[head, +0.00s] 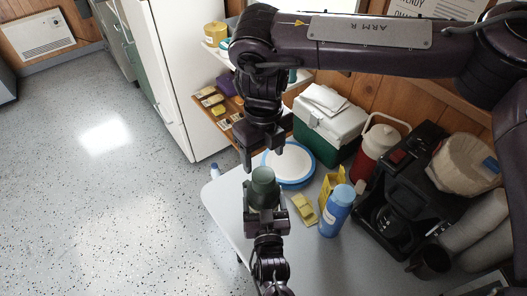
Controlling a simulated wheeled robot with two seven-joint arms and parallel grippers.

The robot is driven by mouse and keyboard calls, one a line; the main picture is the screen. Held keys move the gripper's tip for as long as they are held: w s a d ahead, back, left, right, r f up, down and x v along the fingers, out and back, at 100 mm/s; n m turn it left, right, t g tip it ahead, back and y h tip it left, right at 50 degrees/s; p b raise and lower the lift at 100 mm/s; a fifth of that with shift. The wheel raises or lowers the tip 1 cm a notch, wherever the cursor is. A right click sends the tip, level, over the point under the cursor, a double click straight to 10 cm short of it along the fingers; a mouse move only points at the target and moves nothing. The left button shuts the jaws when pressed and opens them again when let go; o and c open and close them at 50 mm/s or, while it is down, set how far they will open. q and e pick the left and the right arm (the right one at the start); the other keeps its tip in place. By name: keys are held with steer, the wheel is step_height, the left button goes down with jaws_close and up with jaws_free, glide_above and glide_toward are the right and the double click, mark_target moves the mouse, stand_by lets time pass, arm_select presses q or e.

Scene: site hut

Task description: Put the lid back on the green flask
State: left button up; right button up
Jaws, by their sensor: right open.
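The green flask (263,200) stands upright near the left edge of the grey table. Its upper part (263,175) is a rounded green piece that looks like the lid sitting on top; I cannot tell whether it is fully seated. My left gripper (265,213) comes up from the bottom, with its fingers on either side of the flask's lower body, shut on it. My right gripper (266,155) points down just above and behind the flask top, its fingers apart with nothing seen between them.
A white and blue round dish (289,165) lies close behind the flask. A yellow block (304,209), blue bottle (337,211) and yellow sign (332,183) stand close on the right. A coffee maker (395,195), red jug (378,148) and green cooler (328,130) stand further back.

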mark_target(264, 175)
stand_by(0.3)
steer(key=shift+f, duration=4)
steer(key=c, duration=1)
steer(key=o, duration=1.2)
steer(key=shift+c, duration=0.2)
step_height(264, 175, up, 12)
